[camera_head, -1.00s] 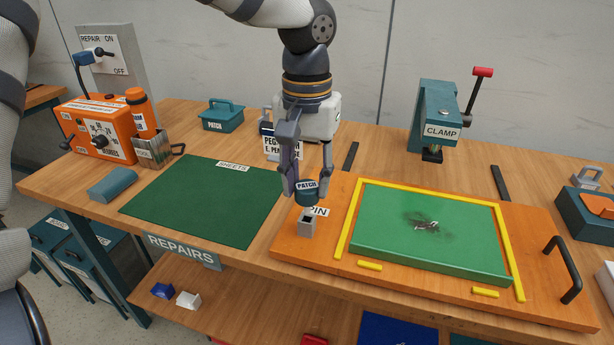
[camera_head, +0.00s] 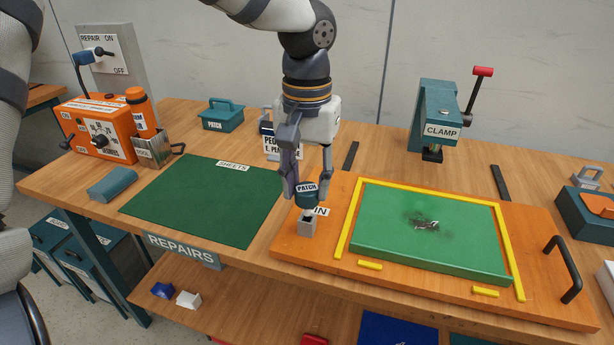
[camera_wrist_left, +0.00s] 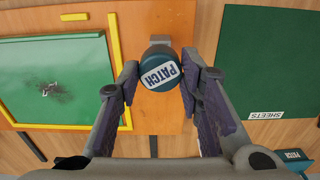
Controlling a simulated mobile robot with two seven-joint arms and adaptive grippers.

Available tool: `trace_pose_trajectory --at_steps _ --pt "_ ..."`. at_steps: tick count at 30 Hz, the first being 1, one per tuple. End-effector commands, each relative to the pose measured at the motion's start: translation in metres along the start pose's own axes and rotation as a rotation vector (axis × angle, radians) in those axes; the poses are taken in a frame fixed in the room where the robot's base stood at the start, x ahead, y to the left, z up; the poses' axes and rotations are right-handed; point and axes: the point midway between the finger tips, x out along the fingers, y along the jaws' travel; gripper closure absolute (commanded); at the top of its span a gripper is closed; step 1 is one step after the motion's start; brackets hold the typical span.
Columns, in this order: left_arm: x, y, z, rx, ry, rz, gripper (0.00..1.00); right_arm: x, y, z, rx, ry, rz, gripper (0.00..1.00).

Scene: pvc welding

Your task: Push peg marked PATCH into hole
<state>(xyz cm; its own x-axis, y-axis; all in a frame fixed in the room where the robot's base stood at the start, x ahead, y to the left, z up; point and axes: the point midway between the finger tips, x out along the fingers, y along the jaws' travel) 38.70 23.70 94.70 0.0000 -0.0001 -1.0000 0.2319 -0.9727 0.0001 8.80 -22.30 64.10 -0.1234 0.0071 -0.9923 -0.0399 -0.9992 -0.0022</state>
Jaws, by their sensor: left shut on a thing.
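The teal peg marked PATCH (camera_head: 307,194) is held upright between the fingers of my left gripper (camera_head: 308,190). In the left wrist view the peg's labelled top (camera_wrist_left: 158,70) sits between the two fingertips (camera_wrist_left: 160,76). Directly below it is the grey square socket with the hole (camera_head: 307,226), on the orange board (camera_head: 290,243) beside a partly hidden PIN label (camera_head: 321,211). The peg's lower end is at or just above the socket's opening; I cannot tell whether it has entered. My right gripper is not in view.
A green sheet with a dark damaged spot (camera_head: 455,245) lies inside yellow strips on the board. A dark green SHEETS mat (camera_head: 200,200) is to the left. The CLAMP (camera_head: 440,115) stands behind. A black handle (camera_head: 566,270) rises at the board's right end.

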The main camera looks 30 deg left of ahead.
Motion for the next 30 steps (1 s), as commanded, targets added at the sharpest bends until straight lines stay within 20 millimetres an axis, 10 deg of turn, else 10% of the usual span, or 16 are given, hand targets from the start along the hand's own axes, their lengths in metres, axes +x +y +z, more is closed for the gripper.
trace_pose_trajectory --at_steps 30 --pt "0.025 0.0 0.0 0.0 0.0 0.0 1.0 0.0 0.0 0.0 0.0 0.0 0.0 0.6"
